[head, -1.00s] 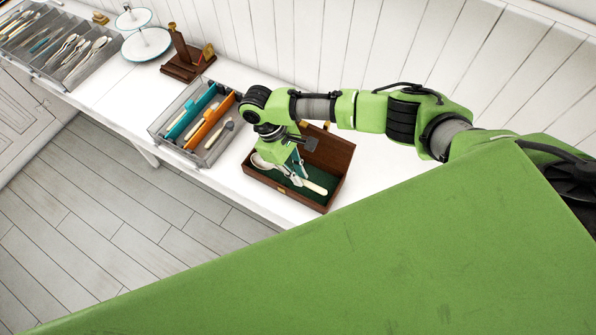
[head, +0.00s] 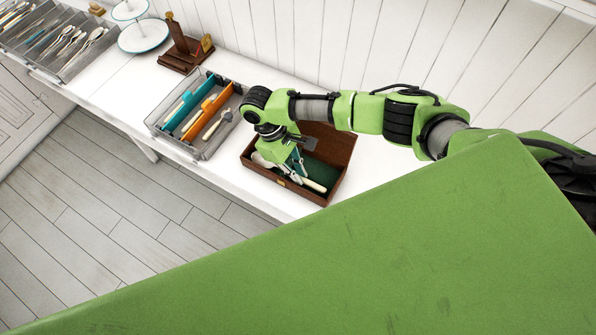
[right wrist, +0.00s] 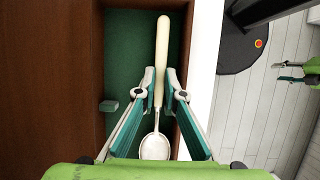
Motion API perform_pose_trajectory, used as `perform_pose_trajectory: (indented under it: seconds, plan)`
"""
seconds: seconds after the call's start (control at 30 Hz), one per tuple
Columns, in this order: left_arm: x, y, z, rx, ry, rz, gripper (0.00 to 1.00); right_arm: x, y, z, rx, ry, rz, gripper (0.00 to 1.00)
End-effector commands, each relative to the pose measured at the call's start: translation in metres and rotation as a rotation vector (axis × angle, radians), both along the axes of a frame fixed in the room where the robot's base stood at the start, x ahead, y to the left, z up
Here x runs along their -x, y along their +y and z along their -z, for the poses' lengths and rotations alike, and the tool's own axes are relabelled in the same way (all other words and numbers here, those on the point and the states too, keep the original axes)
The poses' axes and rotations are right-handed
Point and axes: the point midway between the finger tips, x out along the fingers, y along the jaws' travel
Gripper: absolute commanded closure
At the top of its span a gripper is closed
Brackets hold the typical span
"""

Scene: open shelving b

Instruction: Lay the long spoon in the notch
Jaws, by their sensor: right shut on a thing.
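The long spoon has a cream handle (right wrist: 162,52) and a silver bowl (right wrist: 155,146). It lies lengthwise over the green-lined wooden box (right wrist: 119,55), whose lid stands open in the head view (head: 331,148). My right gripper (right wrist: 165,91) is shut on the spoon's neck, low at the box; in the head view it partly hides the spoon (head: 313,185). I cannot tell whether the spoon touches the lining. A small green block (right wrist: 109,106) sits inside the box, left of the spoon. My left gripper (right wrist: 279,72) shows small at the right edge, fingers apart and empty.
A grey tray (head: 206,151) with orange and teal dividers and utensils stands left of the box. Beyond it are a wooden stand (head: 183,58), a tiered plate stand (head: 143,36) and a cutlery tray (head: 75,74). White counter is free in front of the plates.

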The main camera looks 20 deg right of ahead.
Motion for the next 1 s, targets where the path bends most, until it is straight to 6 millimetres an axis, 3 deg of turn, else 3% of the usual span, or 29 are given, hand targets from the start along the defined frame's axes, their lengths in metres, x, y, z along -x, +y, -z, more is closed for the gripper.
perform_pose_trajectory:
  seconds: [0.13,0.17,0.2,0.23,0.67,0.83,1.0]
  plan:
    - [0.000,0.000,0.000,0.000,0.000,0.000,0.60,0.000,0.000,0.000,0.000,0.000,0.000,1.00]
    - [0.000,0.000,0.000,0.000,-0.001,0.000,0.60,0.000,0.000,0.000,0.000,0.000,0.000,0.83]
    - [0.000,0.000,0.000,0.000,-0.001,0.000,0.60,0.000,0.000,0.000,0.000,0.000,0.000,0.72]
    - [0.000,0.000,0.000,0.000,-0.001,0.000,0.60,0.000,0.000,0.000,-0.001,0.001,0.000,0.71]
    - [0.000,0.003,0.000,-0.004,-0.002,-0.001,0.60,0.001,0.002,-0.001,-0.003,0.002,-0.002,0.71]
    - [-0.001,0.002,0.000,-0.002,-0.001,0.000,0.60,-0.006,0.007,-0.019,-0.005,0.000,-0.001,0.71]
    - [-0.001,0.001,0.000,-0.002,-0.001,0.000,0.60,-0.018,0.015,-0.054,-0.003,-0.002,-0.001,0.71]
